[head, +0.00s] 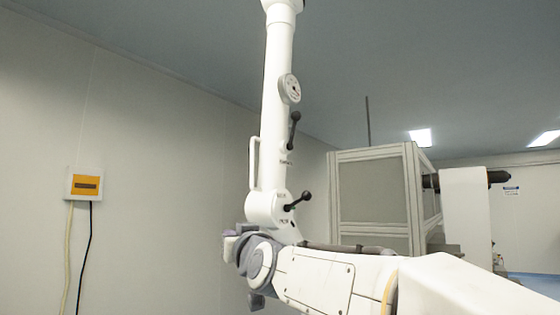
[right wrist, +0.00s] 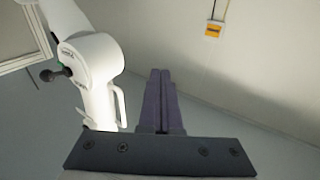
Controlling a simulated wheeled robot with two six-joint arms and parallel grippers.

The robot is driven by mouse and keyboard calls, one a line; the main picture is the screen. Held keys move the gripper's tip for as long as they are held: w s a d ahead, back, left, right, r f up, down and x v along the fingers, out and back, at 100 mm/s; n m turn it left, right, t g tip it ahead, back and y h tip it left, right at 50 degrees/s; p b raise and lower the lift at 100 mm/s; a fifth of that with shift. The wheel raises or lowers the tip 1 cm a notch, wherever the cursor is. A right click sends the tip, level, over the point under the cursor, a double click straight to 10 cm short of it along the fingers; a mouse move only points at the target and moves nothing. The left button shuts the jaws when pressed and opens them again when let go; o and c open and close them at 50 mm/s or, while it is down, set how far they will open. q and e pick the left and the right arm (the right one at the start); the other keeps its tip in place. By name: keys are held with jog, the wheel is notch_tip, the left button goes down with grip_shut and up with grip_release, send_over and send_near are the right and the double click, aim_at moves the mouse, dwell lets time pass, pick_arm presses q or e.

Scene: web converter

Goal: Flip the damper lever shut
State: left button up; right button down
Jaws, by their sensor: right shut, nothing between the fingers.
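A white upright duct (head: 275,110) carries two black levers with ball knobs. The upper lever (head: 294,130) stands nearly upright along the duct. The lower lever (head: 298,201) sits on a round white joint and tilts up to the right. I cannot tell which one is the damper lever. In the right wrist view one dark knobbed lever (right wrist: 56,74) sticks out left of the duct housing (right wrist: 90,58). My right gripper (right wrist: 160,73) is shut and empty, its purple fingers to the right of the duct and apart from the lever. In the head view my right arm covers the duct's bottom. My left gripper is out of view.
A round gauge (head: 290,89) and a white loop handle (head: 254,162) are on the duct. A framed grey enclosure (head: 372,190) stands behind to the right. A yellow-windowed wall box (head: 86,185) with cables hangs at left. The space between wall and duct looks clear.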

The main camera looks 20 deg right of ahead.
aim_at(295, 121)
jog(key=s+d+r+m+t+h, duration=0.1)
jog(key=d+r+m+t+h, duration=0.2)
jog(key=r, duration=0.7)
jog(key=s+d+r+m+t+h+p, duration=0.1)
jog(key=s+d+r+m+t+h, duration=0.1)
jog(key=d+r+h, duration=0.5)
jog(key=d+r+m+t, duration=0.1)
jog(key=d+r, duration=0.3)
jog(key=shift+s+r, duration=0.15)
jog(key=shift+d, duration=0.1)
jog(key=p+x, duration=0.3)
jog(key=x, duration=0.1)
jog(key=f+p+x, duration=0.1)
jog(key=p+x, duration=0.2)
jog(key=x, duration=0.1)
jog(key=w+p+x, duration=0.1)
jog(key=p+x, duration=0.2)
jog(key=x, duration=0.1)
jog(key=shift+w+d+p, duration=0.15)
jog(key=shift+w+p, duration=0.05)
jog(key=shift+p, duration=0.15)
jog(key=shift+w+f, duration=0.2)
jog(key=shift+w, duration=0.2)
jog(key=shift+w+d, duration=0.1)
